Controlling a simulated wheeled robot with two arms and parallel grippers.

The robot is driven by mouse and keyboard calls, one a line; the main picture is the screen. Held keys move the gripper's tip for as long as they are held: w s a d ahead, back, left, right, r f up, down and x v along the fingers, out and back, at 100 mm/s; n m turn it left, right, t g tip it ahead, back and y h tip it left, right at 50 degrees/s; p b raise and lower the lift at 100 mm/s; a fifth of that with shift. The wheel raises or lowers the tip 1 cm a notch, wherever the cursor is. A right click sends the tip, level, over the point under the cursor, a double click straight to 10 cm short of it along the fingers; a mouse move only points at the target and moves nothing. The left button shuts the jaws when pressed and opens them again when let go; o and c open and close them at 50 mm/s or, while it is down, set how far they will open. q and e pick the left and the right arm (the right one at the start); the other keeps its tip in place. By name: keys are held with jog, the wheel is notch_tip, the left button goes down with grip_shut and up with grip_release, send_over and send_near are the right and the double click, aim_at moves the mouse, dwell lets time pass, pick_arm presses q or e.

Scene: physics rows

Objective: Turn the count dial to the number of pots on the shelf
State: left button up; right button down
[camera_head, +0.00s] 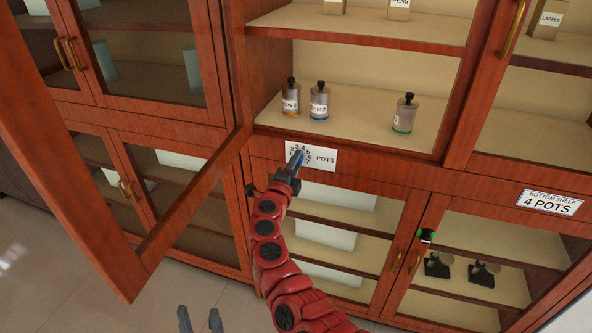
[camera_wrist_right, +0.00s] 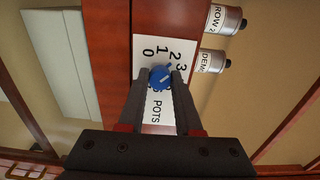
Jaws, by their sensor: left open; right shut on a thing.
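The count dial is a blue knob (camera_wrist_right: 160,78) on a white plate (camera_head: 325,158) marked POTS, with numbers around it, on the rail below the open shelf. My right gripper (camera_head: 295,160) is shut on the knob; in the right wrist view its fingers (camera_wrist_right: 160,74) sit either side of it. The knob's small tab leans toward the 2 and 3; the exact number is unclear. On the shelf (camera_head: 362,128) stand three pots: an orange-based pot (camera_head: 290,101), a blue-based pot (camera_head: 319,104) and a green-based pot (camera_head: 403,116). My left gripper (camera_head: 200,321) is open and empty, low in front.
An open glass door (camera_head: 188,203) swings out at the left of my right arm. A sign (camera_head: 549,202) reads BOTTOM SHELF 4 POTS. Dark objects (camera_head: 437,266) stand in the lower right cabinet. Boxes (camera_head: 398,9) stand on the upper shelf. Floor shows at lower left.

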jog(key=shift+f+m+b, duration=0.1)
jog(key=shift+m+b, duration=1.8)
jog(key=shift+m, duration=0.8)
jog(key=c, duration=0.6)
grip_release()
jog(key=shift+s, duration=0.15)
